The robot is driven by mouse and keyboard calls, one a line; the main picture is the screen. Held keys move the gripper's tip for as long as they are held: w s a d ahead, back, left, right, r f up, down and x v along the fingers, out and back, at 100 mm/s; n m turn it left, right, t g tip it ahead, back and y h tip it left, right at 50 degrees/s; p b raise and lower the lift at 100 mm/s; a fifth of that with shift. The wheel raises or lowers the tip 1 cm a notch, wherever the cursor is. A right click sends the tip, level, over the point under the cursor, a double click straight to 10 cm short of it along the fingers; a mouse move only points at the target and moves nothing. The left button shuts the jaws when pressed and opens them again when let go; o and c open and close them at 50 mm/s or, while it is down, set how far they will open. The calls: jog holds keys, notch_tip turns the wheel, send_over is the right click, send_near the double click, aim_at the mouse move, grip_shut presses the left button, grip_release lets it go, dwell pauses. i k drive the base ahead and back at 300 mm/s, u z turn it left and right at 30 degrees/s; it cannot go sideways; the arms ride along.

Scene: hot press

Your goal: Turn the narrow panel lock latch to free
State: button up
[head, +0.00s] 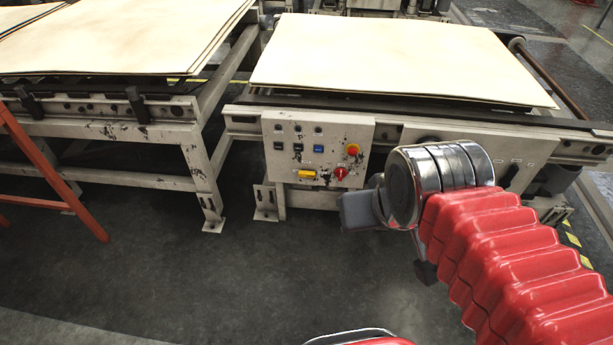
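A pale control panel (318,133) is on the front of the right press table. It carries several small dark buttons, a blue button (319,149), a red knob on a yellow base (352,149), a red rotary handle (341,172) and a yellow piece (307,174). I cannot tell which part, if any, is the narrow panel lock latch, or how it is turned. My red arm with its shiny metal joint covers part of the front to the right of this panel. A grey block at the arm's end shows low and right of the panel. No gripper fingers can be made out.
Large pale sheets lie on the right table (395,60) and the left table (110,35). A second front plate (510,160) is partly behind my arm. An orange rail (50,170) stands at the left. The dark floor (150,265) before the tables is clear.

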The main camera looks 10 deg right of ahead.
aim_at(301, 174)
jog(key=u, duration=0.05)
jog(key=k, duration=0.6)
jog(key=u, duration=0.5)
jog(key=i, duration=0.5)
jog(key=u, duration=0.6)
jog(key=i, duration=1.9)
jog(key=z, duration=0.65)
